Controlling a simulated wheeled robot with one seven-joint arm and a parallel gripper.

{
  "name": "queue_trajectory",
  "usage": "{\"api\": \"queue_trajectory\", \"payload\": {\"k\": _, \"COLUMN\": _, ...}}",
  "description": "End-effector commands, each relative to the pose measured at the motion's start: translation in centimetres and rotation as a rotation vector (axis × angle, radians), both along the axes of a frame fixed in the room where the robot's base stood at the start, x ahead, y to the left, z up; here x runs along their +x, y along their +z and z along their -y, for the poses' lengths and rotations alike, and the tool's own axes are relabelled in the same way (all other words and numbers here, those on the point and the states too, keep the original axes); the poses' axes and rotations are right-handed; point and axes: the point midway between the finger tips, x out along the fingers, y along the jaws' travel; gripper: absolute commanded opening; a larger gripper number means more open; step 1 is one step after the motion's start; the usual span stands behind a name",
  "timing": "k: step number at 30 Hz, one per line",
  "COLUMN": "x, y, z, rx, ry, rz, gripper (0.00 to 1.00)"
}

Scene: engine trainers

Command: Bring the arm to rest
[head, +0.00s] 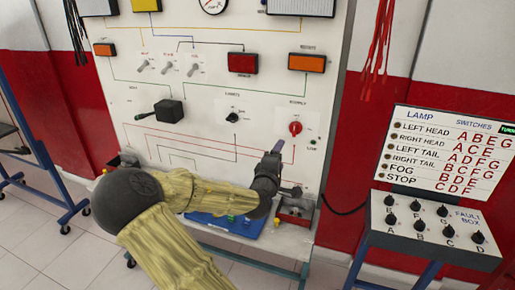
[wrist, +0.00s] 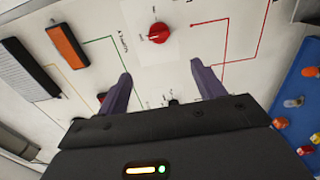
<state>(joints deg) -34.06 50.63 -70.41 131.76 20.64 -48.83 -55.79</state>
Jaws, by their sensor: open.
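My arm, in a yellowish sleeve with dark joints, reaches from the bottom of the head view toward the white trainer panel (head: 140,80). My gripper (head: 280,147) is in front of the lower right of the panel, near the red rotary knob (head: 295,128). In the wrist view my gripper (wrist: 160,85) shows two purple fingers spread apart with nothing between them. The red knob (wrist: 158,33) is beyond the fingertips there, apart from them.
A blue tray (head: 235,226) with small coloured parts lies below the panel; it also shows in the wrist view (wrist: 300,85). A fault box (head: 432,229) with several knobs and a lamp chart (head: 440,150) stand at the right. Red cables (head: 380,40) hang at the upper right.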

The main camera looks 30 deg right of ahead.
Motion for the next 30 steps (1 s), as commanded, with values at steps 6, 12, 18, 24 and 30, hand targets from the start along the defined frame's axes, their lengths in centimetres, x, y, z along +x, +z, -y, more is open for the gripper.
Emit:
{"api": "queue_trajectory", "payload": {"k": 6, "x": -0.1, "y": -0.2, "z": 0.1, "rx": 0.011, "ry": -0.002, "rz": -0.001, "gripper": 0.68}}
{"api": "queue_trajectory", "payload": {"k": 12, "x": -1.5, "y": -4.1, "z": 0.1, "rx": 0.253, "ry": -0.046, "rz": -0.01, "gripper": 0.68}}
{"api": "queue_trajectory", "payload": {"k": 18, "x": -4.2, "y": -10.3, "z": -4.1, "rx": 0.737, "ry": -0.132, "rz": -0.038, "gripper": 0.68}}
{"api": "queue_trajectory", "payload": {"k": 24, "x": -7.2, "y": -12.3, "z": -11.5, "rx": 1.147, "ry": -0.208, "rz": -0.099, "gripper": 0.68}}
{"api": "queue_trajectory", "payload": {"k": 30, "x": -11.2, "y": -10.2, "z": -19.1, "rx": 1.423, "ry": -0.272, "rz": -0.202, "gripper": 0.68}}
